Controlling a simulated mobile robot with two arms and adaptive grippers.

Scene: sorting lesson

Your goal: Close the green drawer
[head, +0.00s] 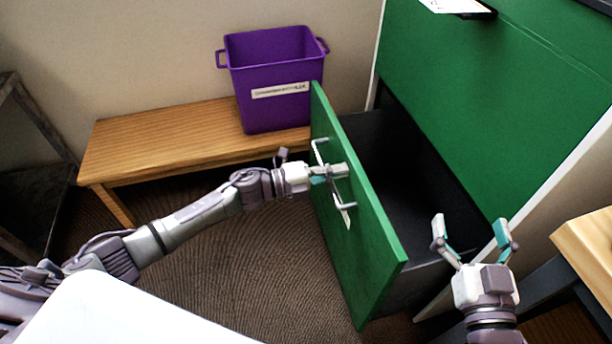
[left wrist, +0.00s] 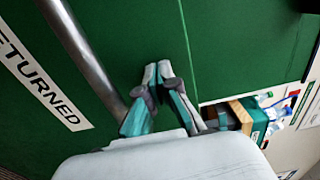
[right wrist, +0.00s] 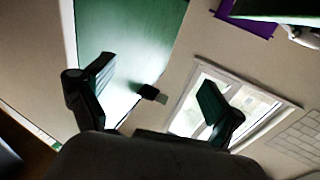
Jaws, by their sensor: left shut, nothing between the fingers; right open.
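The green drawer (head: 366,245) stands pulled out from the green cabinet (head: 490,85), and its dark inside shows. Its front has a metal bar handle (head: 318,152) and a white label, which reads "RETURNED" in the left wrist view (left wrist: 40,85). My left gripper (head: 338,171) is shut and empty at the drawer front, beside the handle bar. In the left wrist view its closed tips (left wrist: 157,72) point at the green panel; I cannot tell whether they touch it. My right gripper (head: 470,228) is open and empty, near the right side of the open drawer.
A purple bin (head: 270,105) stands on a wooden bench (head: 160,145) behind the drawer front. A wooden table edge (head: 590,245) is at the right. A white surface (head: 130,315) is at the bottom left. Carpet (head: 250,265) lies clear before the drawer.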

